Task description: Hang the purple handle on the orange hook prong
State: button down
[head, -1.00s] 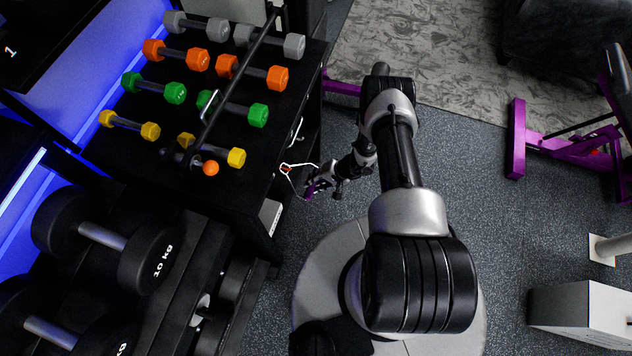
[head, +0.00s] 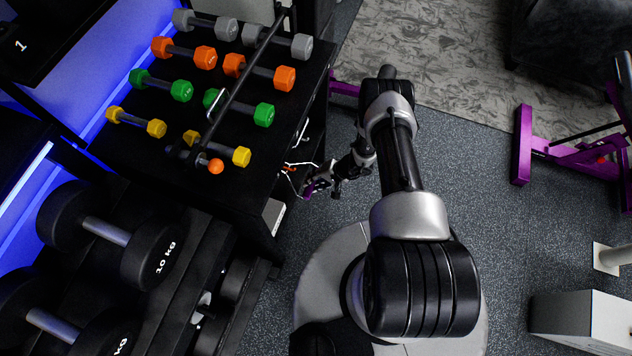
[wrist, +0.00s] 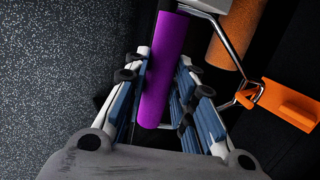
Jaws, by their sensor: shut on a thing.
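The purple handle (wrist: 165,75) is a smooth cylinder with a bent metal wire frame (wrist: 224,42). In the wrist view my gripper (wrist: 158,95) is shut around the handle, its fingers on either side. In the head view my gripper (head: 318,186) and the handle (head: 308,189) are small, beside the rack's right side. The orange hook prong (wrist: 290,104) shows right of the fingers in the wrist view and as a small orange spot (head: 288,170) in the head view. The wire's far corner overlaps its near end; I cannot tell whether the wire is around it or in front.
An orange cylinder (wrist: 236,38) stands beyond the wire. The black rack (head: 255,190) holds several coloured dumbbells, with a metal loop (head: 302,131) on its side. A purple bench frame (head: 565,155) is at the right. Open floor (head: 470,190) lies right of my arm.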

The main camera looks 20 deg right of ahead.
dwell(0.4)
jog(key=c, duration=1.2)
grip_release()
jog(key=shift+c, duration=0.2)
jog(key=shift+o, duration=0.3)
jog(key=o, duration=0.6)
jog(key=p+v, duration=0.7)
jog(key=v, duration=0.3)
